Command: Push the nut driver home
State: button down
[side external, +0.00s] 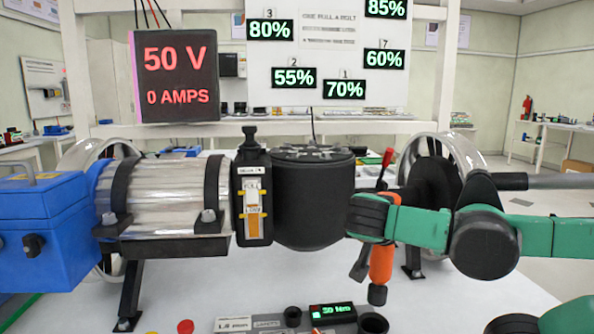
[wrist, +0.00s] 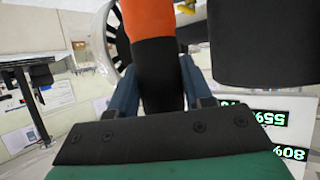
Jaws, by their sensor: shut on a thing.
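An orange and black handled tool, which looks like the nut driver (side external: 381,262), is upright beside the right side of the black cylinder (side external: 313,205) in the side view. My gripper (side external: 366,258) is at this tool, its fingers partly hidden by my wrist. In the wrist view the blue-grey fingers of my gripper (wrist: 160,88) stand on both sides of the black part of the nut driver (wrist: 158,70), with orange beyond it. They are shut on it. The tool's working end, and whether it is seated on anything, cannot be made out.
A black switch unit (side external: 252,200) adjoins the black cylinder. A red-handled part (side external: 387,158) rises behind my wrist.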

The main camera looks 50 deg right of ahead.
aim_at(377, 275)
jog(key=shift+f, duration=4.45)
dwell(0.3)
jog(key=shift+c, duration=1.4)
grip_release()
jog(key=shift+v, duration=2.65)
jog(key=w+a+f+n+t+y, duration=0.1)
jog(key=w+a+n+t+y, duration=0.3)
jog(key=w+a+n+y, duration=0.3)
jog(key=n+y, duration=0.5)
jog(key=n, duration=0.3)
jog(key=shift+w+a+f, duration=0.25)
jog(key=shift+f, duration=0.05)
